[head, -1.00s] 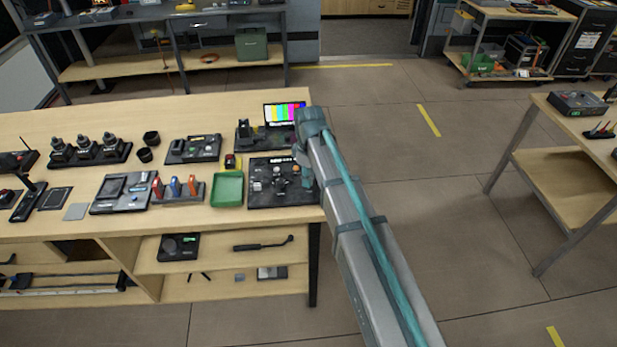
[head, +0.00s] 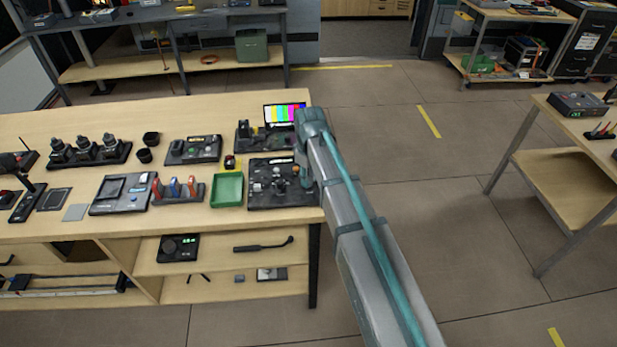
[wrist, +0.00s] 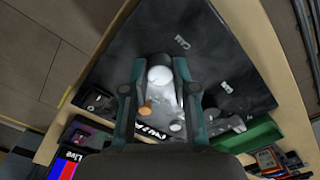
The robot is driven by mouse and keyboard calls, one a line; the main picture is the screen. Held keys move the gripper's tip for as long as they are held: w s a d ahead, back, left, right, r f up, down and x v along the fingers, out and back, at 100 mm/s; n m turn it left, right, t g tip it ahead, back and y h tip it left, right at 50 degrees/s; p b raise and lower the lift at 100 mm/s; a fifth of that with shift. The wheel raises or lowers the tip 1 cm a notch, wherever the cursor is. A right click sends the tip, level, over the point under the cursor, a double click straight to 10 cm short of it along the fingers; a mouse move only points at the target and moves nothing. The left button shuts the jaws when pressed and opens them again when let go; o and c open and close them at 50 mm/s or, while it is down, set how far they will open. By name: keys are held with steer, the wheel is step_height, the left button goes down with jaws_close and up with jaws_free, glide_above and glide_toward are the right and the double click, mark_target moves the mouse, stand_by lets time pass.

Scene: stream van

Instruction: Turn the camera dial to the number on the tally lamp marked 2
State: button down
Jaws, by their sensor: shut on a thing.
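The black control panel (head: 262,200) lies at the right end of the wooden table, with small knobs and fittings on it. My gripper (wrist: 160,70) is over this panel, one finger on each side of a pale round knob (wrist: 159,77), and is shut on it. In the head view my own arm hides the fingers and part of the panel. The knob looks like the camera dial, but its markings cannot be read. An orange-brown round piece (wrist: 145,110) shows beside the knob. I cannot make out the tally lamp marked 2 or its number.
A green tray (head: 228,203) sits left of the panel. A monitor with colour bars (head: 285,114) stands behind it. Several devices fill the table's left side.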

steer(key=c, duration=0.9)
jaws_free()
step_height(320, 180, up, 12)
